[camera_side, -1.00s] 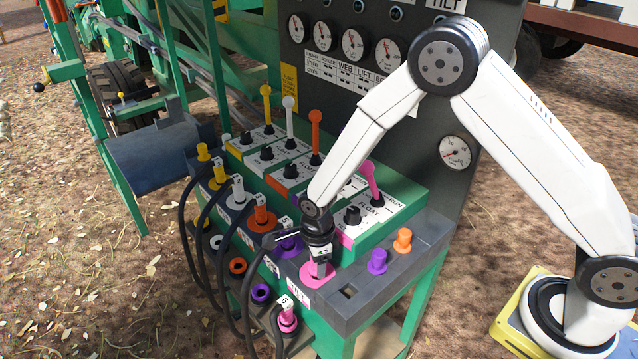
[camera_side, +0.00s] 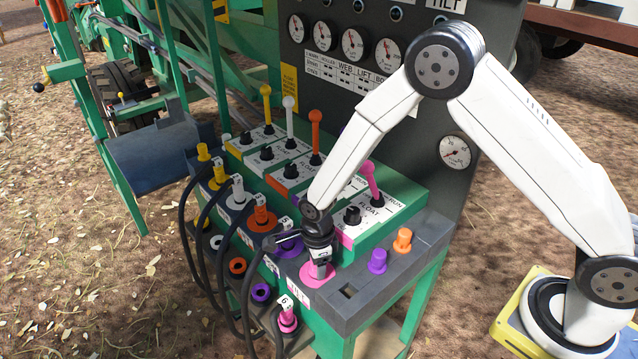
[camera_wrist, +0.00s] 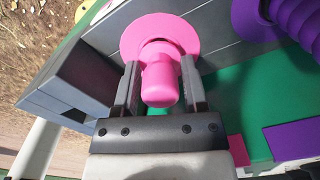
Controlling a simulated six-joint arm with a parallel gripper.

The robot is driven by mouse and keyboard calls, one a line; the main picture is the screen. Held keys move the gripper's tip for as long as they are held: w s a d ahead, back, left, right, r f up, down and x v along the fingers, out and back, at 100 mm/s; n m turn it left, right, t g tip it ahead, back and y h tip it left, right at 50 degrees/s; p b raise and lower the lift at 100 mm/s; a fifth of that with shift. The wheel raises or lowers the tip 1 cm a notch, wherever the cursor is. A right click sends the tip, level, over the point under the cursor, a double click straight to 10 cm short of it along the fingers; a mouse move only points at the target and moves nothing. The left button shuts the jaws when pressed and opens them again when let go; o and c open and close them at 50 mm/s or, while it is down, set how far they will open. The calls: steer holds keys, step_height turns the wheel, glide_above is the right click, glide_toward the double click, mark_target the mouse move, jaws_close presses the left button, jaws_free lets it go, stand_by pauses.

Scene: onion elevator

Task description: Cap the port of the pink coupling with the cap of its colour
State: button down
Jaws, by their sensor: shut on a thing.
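My gripper (camera_wrist: 155,95) is shut on the pink cap (camera_wrist: 159,82), one finger on each side of it. The cap is over the pink ring of the pink coupling's port (camera_wrist: 128,40). A thin dark crescent of the opening shows at the cap's far edge, so I cannot tell whether it is fully seated. In the side view, my gripper (camera_side: 320,262) stands above the pink ring (camera_side: 310,278) on the green and grey bench, and mostly hides the cap. A pink hose plug (camera_side: 287,317) marked 6 sits in the lower row.
A purple cap (camera_side: 377,261) and an orange cap (camera_side: 403,239) stand on the grey shelf, beside an empty square slot (camera_side: 348,291). Black hoses (camera_side: 212,265) hang at the left. A pink lever (camera_side: 369,180) rises behind my gripper.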

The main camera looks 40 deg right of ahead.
steer(key=shift+f, duration=0.3)
stand_by(0.8)
stand_by(0.4)
steer(key=shift+c, duration=0.2)
jaws_free()
steer(key=shift+o, duration=0.2)
steer(key=shift+r, duration=0.2)
steer(key=shift+r, duration=3.3)
steer(key=shift+r, duration=0.1)
